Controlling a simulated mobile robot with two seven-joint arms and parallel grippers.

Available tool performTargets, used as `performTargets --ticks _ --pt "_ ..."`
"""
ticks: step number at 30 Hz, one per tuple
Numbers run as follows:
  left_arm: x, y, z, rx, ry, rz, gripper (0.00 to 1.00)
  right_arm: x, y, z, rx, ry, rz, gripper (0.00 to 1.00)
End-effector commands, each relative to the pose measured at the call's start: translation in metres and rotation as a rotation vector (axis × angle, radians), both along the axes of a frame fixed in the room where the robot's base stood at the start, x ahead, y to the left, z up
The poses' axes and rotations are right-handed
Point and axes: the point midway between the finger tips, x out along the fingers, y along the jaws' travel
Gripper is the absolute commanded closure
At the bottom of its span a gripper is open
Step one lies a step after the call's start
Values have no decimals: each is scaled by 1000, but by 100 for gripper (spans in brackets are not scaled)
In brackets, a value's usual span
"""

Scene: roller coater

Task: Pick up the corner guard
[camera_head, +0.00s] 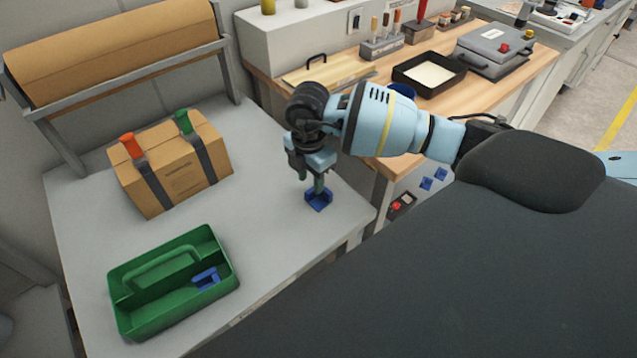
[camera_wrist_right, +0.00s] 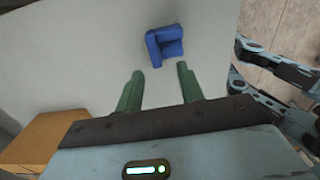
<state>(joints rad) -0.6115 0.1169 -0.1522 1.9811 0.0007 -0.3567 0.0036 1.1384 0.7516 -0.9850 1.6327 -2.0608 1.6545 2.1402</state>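A blue corner guard (camera_head: 319,200) lies on the grey table near its right edge. It also shows in the right wrist view (camera_wrist_right: 165,47), as a small angled blue piece just beyond the fingertips. My right gripper (camera_head: 314,188) is directly over or beside it, pointing down. In the right wrist view its two green fingers (camera_wrist_right: 160,69) are apart with nothing between them. Another blue piece of similar look (camera_head: 206,279) lies inside the green tote (camera_head: 166,322). My left gripper cannot be made out in either view.
A strapped cardboard box (camera_head: 170,170) stands behind the tote, with a large paper roll (camera_head: 110,38) on a rack behind. The wooden bench (camera_head: 512,78) at right holds a black tray and tools. Several blue pieces (camera_head: 428,183) lie low beyond the table. The table's middle is clear.

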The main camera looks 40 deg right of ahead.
Motion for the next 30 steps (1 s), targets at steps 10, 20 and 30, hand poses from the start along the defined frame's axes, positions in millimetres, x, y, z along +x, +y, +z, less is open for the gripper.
performTargets --ticks 10,20,30 --pt "-2 -1 -3 -2 7 2 34 6 -9 -33 0 3 1 62" --pt "-3 -1 -4 -3 9 3 34 7 -8 -51 1 -2 2 62" --pt "-2 -1 -4 -3 8 3 34 7 -8 -51 1 -2 2 91"
